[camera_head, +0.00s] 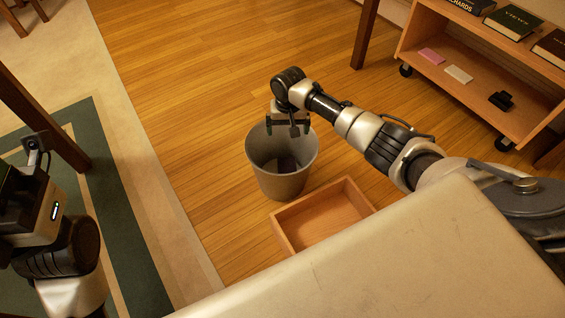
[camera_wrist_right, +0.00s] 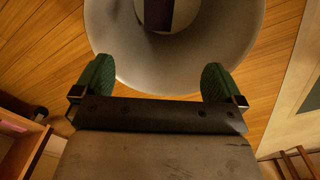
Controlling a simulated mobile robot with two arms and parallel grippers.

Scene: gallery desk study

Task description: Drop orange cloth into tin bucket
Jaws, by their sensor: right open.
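The grey tin bucket (camera_head: 280,187) stands upright on the wooden floor. It also fills the top of the right wrist view (camera_wrist_right: 185,72). A dark, flat-looking thing (camera_wrist_right: 158,14) lies inside it, on or beside something pale; I cannot tell what either is. I see no orange cloth in either view. My right gripper (camera_head: 289,127) is open and empty above the bucket's mouth, its green-padded fingers apart in the wrist view (camera_wrist_right: 157,85). My left gripper (camera_head: 36,145) is at the left edge of the head view, and its jaws are not clear.
An open wooden drawer or box (camera_head: 283,237) is close to the bucket, by a pale tabletop (camera_head: 420,260). A wheeled wooden shelf (camera_head: 470,60) with books and small items stands at upper right. A rug (camera_head: 135,255) lies at left. The floor behind the bucket is clear.

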